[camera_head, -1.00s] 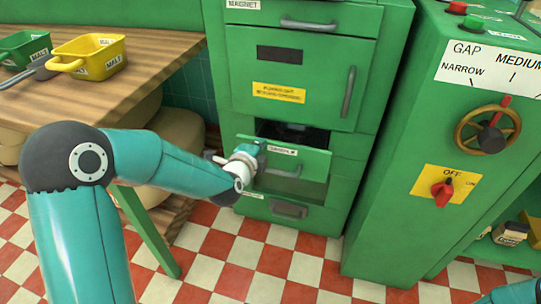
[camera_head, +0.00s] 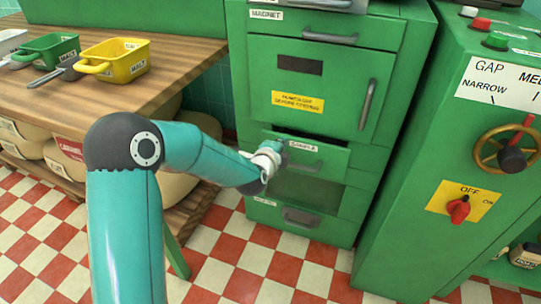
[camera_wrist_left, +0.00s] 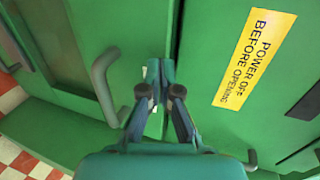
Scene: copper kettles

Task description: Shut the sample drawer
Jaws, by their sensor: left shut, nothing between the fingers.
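The sample drawer (camera_head: 325,160) is a green front with a white label and a handle, low in the green cabinet. A drawer handle (camera_wrist_left: 104,85) shows left of the fingers. My right gripper is out of view.
The cabinet door (camera_head: 318,85) with a yellow notice is above the drawer. A green machine (camera_head: 410,190) with a handwheel and red switch stands at right. A wooden table (camera_head: 150,95) with yellow and green scoops is at left. Checkered floor is open in front.

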